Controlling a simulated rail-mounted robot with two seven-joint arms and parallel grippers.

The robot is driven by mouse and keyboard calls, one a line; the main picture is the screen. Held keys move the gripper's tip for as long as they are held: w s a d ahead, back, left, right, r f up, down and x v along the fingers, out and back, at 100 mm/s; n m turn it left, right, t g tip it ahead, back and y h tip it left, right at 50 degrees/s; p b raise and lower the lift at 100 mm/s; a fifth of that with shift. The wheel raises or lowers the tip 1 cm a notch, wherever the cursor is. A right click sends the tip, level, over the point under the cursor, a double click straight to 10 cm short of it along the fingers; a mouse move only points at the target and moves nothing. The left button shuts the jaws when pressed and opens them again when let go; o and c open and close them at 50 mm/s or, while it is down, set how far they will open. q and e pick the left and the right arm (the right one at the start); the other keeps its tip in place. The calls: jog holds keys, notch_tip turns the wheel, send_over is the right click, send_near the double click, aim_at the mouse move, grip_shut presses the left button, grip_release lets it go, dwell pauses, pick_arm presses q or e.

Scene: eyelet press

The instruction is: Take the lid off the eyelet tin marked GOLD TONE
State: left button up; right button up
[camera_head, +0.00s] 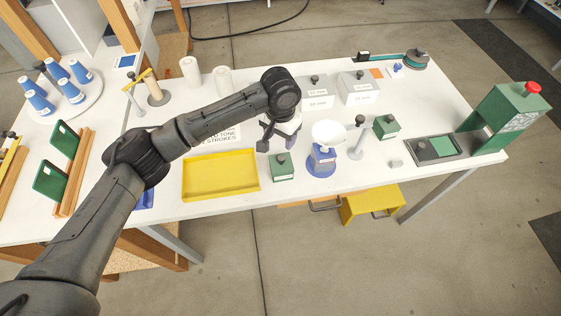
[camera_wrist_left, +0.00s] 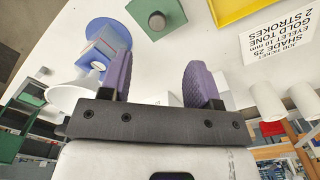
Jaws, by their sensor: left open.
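My right gripper is out of view.
A green knobbed block (camera_head: 283,173) is near the gripper; another (camera_head: 386,127) stands right. A white bowl on a blue stand (camera_head: 322,160), a yellow tray (camera_head: 221,174) and a green press (camera_head: 508,117) are around. The GOLD TONE job ticket (camera_wrist_left: 282,33) lies flat.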

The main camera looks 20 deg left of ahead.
aim_at(281, 158)
pick_arm(q)
notch_tip(281, 158, down, 6)
jog(key=shift+r+b, duration=0.25)
jog(key=shift+b, duration=0.05)
jog(key=f, duration=0.2)
jog(key=f+b, duration=0.1)
jog(key=f, duration=0.1)
jog(key=shift+s+d, duration=0.1)
jog(key=shift+d, duration=0.1)
jog(key=shift+f, duration=0.5)
jog(key=c, duration=1)
